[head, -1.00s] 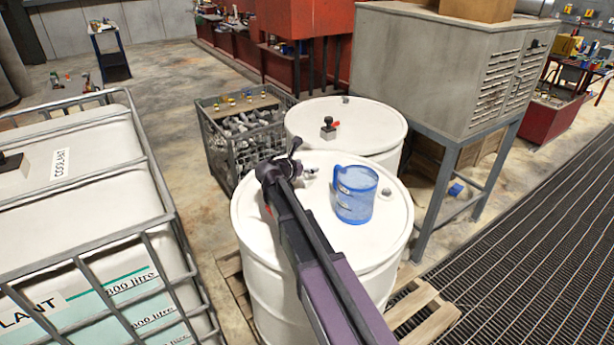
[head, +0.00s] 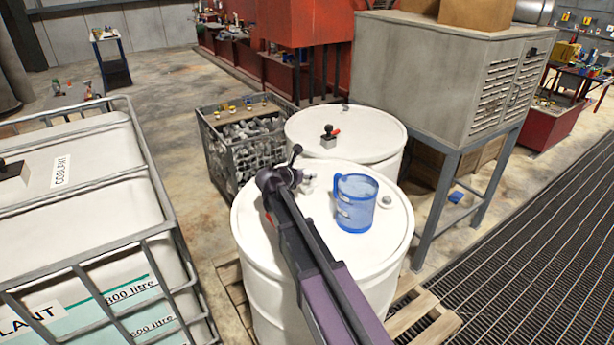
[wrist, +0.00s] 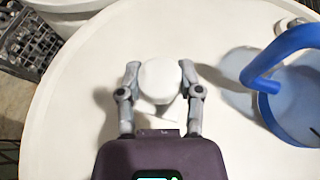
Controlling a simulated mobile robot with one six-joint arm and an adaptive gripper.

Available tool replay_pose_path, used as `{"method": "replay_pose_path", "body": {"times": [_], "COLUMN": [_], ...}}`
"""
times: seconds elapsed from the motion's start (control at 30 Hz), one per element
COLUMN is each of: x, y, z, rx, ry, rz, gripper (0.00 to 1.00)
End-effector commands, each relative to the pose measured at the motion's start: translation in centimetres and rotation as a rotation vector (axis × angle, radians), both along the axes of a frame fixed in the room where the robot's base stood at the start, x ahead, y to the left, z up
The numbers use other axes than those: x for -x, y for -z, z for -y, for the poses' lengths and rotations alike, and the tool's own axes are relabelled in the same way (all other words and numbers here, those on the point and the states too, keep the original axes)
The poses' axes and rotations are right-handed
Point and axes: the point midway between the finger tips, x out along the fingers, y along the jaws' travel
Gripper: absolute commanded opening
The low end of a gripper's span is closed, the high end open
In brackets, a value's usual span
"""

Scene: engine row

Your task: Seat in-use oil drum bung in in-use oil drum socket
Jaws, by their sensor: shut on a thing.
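The front white oil drum (head: 385,240) stands on a wooden pallet, and its pale lid fills most of the wrist view (wrist: 85,110). My gripper (wrist: 160,76) is over this lid, its two grey fingers shut on a round white bung (wrist: 159,84). In the head view my gripper (head: 304,180) is at the lid's far left part, left of the blue jug. My wrist and the fingers mostly hide the bung there. I cannot see the socket, and cannot tell whether the bung touches the lid.
A blue translucent jug (head: 356,203) stands on the lid, close right of my gripper; it also shows in the wrist view (wrist: 290,100). A small grey cap (head: 387,201) is right of it. A second drum (head: 365,145), a wire crate (head: 240,150) and a caged coolant tank (head: 150,190) stand around.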

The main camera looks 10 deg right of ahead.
Motion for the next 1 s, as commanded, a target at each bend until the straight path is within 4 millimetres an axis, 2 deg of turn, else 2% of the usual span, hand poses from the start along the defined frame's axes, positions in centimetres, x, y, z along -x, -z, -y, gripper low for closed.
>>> {"method": "replay_pose_path", "body": {"times": [0.5,0.6,1.0], "x": [0.0,3.2,11.9], "y": [-4.1,-3.7,-4.5], "z": [0.0,-0.4,-1.8], "rx": [0.001,0.001,0.001], "ry": [0.000,-0.002,-0.002], "rz": [0.001,0.001,0.001], "gripper": [0.00,0.00,0.00]}}
